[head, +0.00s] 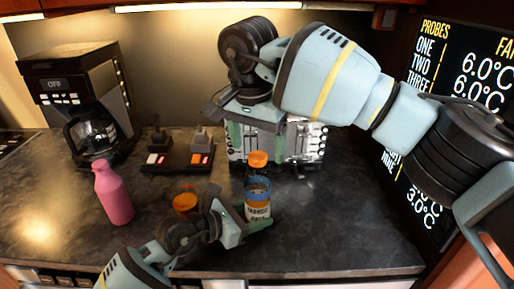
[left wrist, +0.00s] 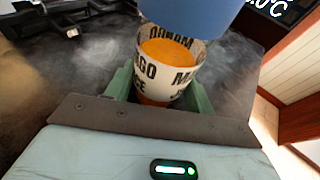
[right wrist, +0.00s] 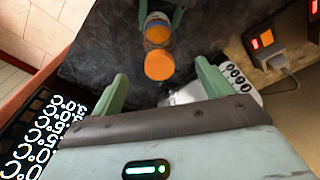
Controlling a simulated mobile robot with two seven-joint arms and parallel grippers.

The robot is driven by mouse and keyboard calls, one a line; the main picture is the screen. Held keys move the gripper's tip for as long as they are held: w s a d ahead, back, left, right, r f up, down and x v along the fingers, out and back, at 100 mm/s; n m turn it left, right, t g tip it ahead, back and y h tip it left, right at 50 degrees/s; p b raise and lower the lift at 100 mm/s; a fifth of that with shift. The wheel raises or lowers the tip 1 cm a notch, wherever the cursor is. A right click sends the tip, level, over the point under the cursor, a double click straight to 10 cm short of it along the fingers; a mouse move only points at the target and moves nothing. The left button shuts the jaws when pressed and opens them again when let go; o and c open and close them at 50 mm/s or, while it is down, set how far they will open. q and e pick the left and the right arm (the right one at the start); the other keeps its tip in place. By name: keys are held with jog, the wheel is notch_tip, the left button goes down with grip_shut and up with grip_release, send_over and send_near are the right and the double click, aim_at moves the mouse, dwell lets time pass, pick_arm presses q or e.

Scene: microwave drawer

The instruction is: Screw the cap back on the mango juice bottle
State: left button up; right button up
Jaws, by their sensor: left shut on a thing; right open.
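The mango juice bottle (head: 258,209) stands upright on the counter, with a white lettered label and a blue band. My left gripper (head: 255,219) is shut around its lower part; the left wrist view shows the label (left wrist: 160,75) between the fingers. An orange cap (head: 258,158) sits in line with the bottle's top; I cannot tell whether it is threaded on. The right wrist view shows the cap (right wrist: 158,66) between and beyond my right gripper's open fingers. My right gripper (head: 257,139) is above the cap, fingers pointing down, empty.
A pink bottle (head: 113,195) stands at the left, and a coffee maker (head: 75,75) behind it. An orange-topped item (head: 185,202) is partly hidden by my left arm. A dark socket strip (head: 180,152) and a silver appliance (head: 305,140) stand at the back. The right counter is clear.

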jog(key=shift+r, duration=2.2)
pick_arm(q)
jog(key=o, duration=0.8)
jog(key=shift+o, duration=0.2)
jog(key=v, duration=1.2)
jog(key=shift+s+r, duration=0.1)
